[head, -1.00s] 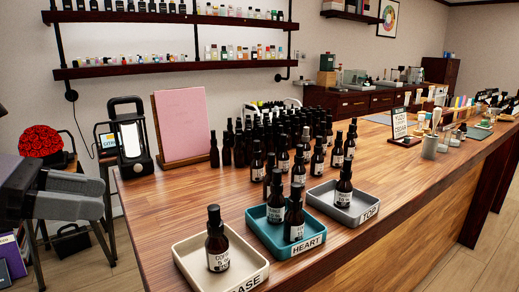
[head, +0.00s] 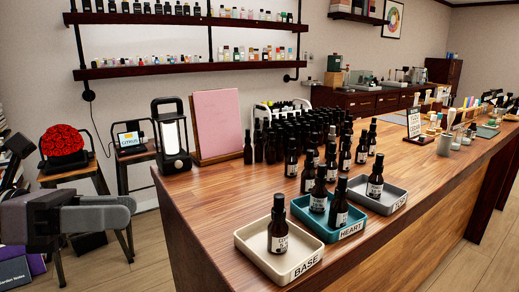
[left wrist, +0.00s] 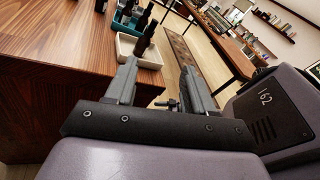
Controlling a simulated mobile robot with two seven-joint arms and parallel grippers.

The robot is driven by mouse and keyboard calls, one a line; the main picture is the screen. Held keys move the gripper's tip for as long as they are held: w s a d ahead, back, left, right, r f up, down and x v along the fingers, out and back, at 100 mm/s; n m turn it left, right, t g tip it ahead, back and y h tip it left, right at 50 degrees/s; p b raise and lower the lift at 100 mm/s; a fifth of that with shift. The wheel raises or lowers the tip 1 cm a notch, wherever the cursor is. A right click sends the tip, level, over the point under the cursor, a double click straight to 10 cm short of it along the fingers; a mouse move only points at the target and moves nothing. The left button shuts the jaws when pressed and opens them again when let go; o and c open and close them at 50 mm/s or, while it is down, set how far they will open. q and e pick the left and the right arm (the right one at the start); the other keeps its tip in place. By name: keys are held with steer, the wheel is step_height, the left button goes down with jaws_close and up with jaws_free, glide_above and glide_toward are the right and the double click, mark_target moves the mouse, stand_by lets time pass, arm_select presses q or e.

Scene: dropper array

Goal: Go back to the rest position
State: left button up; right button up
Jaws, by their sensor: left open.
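My left gripper (head: 130,208) is at the left edge of the head view, off the counter's left end, open and empty. In the left wrist view its two fingers (left wrist: 160,88) stand apart with nothing between them. The cream BASE tray (head: 307,265) holds one dark dropper bottle (head: 279,236). The teal HEART tray (head: 351,230) holds two bottles (head: 318,197). The grey TOP tray (head: 396,199) holds one bottle (head: 375,180). All these bottles stand upright. My right gripper is not in view.
The wooden counter (head: 215,205) has many dark bottles (head: 300,130) grouped behind the trays. A lantern (head: 171,135) and a pink board (head: 217,122) stand at its far left corner. Stools, one with red flowers (head: 62,141), stand on the floor left of the counter.

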arm_select(q)
steer(key=w+a+f+n+t+y+p, duration=0.15)
steer(key=f+n+t, duration=0.35)
steer(key=n, duration=0.5)
steer(key=w+a+f+n+t+y+p, duration=0.1)
steer(key=f+n+t+y+p, duration=0.25)
steer(key=n, duration=0.75)
steer(key=w+a+f+n+t+y, duration=0.1)
steer(key=f+n+t+y, duration=0.1)
steer(key=f+n+t, duration=0.6)
steer(key=s+d+f+n+g+y+p, duration=0.1)
steer(key=s+f+n+g+y, duration=0.2)
steer(key=f, duration=0.7)
steer(key=s+d+f+n+g+y+p, duration=0.1)
steer(key=s+f+n+g+y, duration=0.2)
steer(key=s+f+n+g, duration=0.4)
steer(key=s+f+n, duration=0.4)
steer(key=s+n, duration=0.1)
steer(key=shift+d+g+y+p, duration=0.3)
steer(key=shift+g, duration=0.05)
